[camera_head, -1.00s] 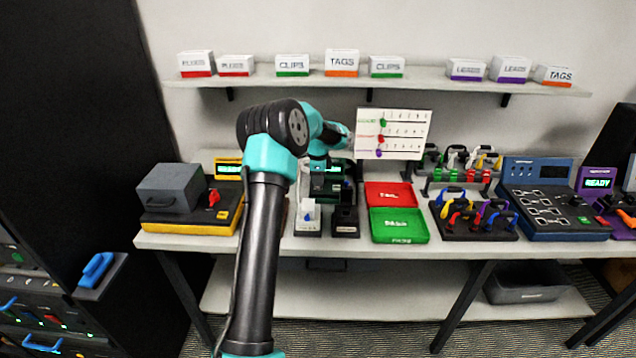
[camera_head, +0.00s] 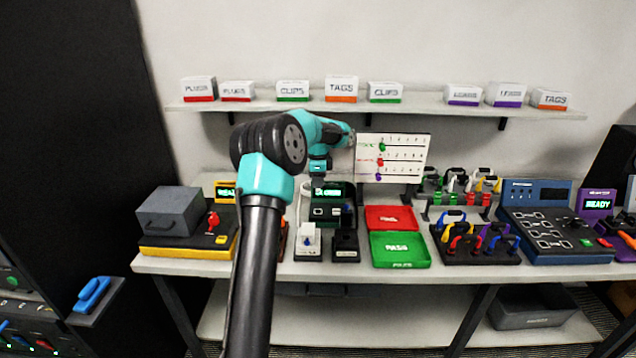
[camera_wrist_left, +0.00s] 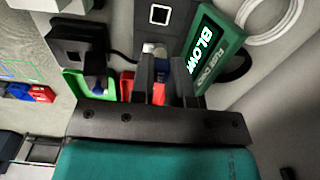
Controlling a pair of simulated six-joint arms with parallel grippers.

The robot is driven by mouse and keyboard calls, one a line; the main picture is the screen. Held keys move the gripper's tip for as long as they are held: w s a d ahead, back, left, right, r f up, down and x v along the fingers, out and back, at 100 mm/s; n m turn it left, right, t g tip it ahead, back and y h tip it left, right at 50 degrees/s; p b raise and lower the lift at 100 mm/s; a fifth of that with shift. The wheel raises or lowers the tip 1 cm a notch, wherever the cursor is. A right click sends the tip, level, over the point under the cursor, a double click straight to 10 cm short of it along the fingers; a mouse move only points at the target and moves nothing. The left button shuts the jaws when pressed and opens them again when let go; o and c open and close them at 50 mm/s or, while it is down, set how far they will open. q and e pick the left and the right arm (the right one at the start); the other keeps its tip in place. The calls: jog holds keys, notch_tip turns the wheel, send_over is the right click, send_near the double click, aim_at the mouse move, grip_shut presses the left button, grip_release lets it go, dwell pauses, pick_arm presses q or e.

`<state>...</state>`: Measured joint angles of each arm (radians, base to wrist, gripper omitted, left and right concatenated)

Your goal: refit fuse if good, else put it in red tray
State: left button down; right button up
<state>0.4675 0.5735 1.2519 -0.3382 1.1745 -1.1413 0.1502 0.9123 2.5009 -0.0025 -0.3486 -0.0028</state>
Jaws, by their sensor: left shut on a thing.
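My left gripper (camera_wrist_left: 168,72) is shut on a small fuse (camera_wrist_left: 162,62), which shows a silvery cap and a bit of blue between the dark fingers. The fingers hide most of it. In the head view the left gripper (camera_head: 319,182) is above the dark fuse checker (camera_head: 347,212), and its fingertips are hard to make out. The checker's green display (camera_wrist_left: 208,48) shows "BLOW", the rest cut off or hidden. The red tray (camera_head: 375,215) lies right of the checker, behind the green tray (camera_head: 400,263). My right gripper is not in view.
A white block stand (camera_head: 308,240) and a black holder (camera_head: 346,246) stand in front of the checker. A yellow-based unit with a grey box (camera_head: 170,212) is at left. A peg rack (camera_head: 474,240) and blue panel (camera_head: 552,225) are at right. A marked chart (camera_head: 393,157) stands behind.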

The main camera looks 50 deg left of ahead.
pick_arm(q)
jog(key=shift+r, duration=0.1)
jog(key=shift+r, duration=1.4)
